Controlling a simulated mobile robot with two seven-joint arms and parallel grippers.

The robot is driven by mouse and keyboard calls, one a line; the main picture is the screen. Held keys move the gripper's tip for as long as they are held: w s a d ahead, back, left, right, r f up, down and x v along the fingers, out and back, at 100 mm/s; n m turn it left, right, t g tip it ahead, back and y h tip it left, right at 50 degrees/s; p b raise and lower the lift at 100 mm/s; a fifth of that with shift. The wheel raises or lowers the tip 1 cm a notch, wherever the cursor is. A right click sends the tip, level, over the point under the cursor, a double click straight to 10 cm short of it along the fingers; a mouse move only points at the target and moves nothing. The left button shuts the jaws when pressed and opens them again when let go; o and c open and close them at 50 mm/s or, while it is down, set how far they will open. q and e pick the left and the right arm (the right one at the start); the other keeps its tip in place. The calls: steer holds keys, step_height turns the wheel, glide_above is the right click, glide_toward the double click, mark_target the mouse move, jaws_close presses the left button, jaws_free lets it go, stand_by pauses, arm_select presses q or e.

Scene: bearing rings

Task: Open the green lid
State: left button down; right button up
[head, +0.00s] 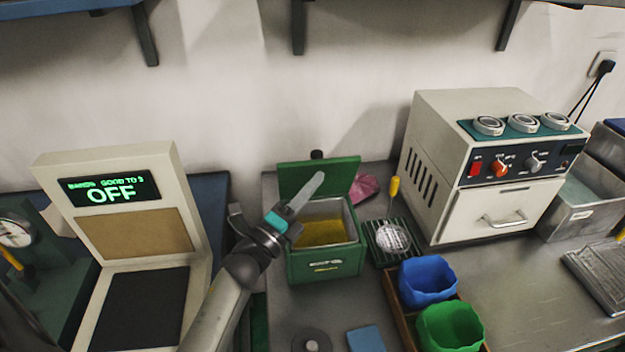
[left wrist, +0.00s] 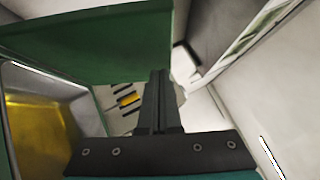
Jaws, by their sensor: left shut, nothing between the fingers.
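The green lid (head: 318,176) stands raised at the back of the green box (head: 325,268), and the box is open at the top. Yellow contents (head: 322,233) show inside. My left gripper (head: 318,178) is shut and empty, its fingers pointing up in front of the lid, above the left part of the box. In the left wrist view the lid (left wrist: 90,45) crosses the upper left, and the yellow contents (left wrist: 38,125) show at lower left. The shut fingers (left wrist: 158,80) are in the middle; I cannot tell whether they touch the lid. My right gripper is out of view.
A display stand (head: 120,215) reading OFF is at the left. Right of the box are a green rack (head: 376,250) with a yellow-handled strainer (head: 393,238), a blue cup (head: 427,282) and a green cup (head: 450,328). A cream oven (head: 490,165) stands behind. Shelf brackets hang above.

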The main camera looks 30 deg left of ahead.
mark_target(304, 162)
arm_select(q)
steer(key=shift+w+a+r, duration=0.15)
steer(key=shift+w, duration=0.05)
stand_by(0.3)
steer(key=shift+w+r+p, duration=0.1)
steer(key=shift+r+p, duration=0.1)
steer(key=shift+p, duration=0.25)
steer(key=w+a+r+n+g+p, duration=0.1)
steer(key=p, duration=0.3)
steer(key=w+a+r+n+g+y+p, duration=0.1)
steer(key=w+n+p, duration=0.1)
steer(key=p, duration=0.2)
steer(key=shift+a+r, duration=0.1)
steer(key=shift+a, duration=0.1)
steer(key=shift+w+a+n+g+p, duration=0.4)
steer(key=shift+w+g+p, duration=0.1)
steer(key=shift+p, duration=0.5)
steer(key=shift+s+d+f, duration=0.15)
steer(key=shift+f, duration=0.05)
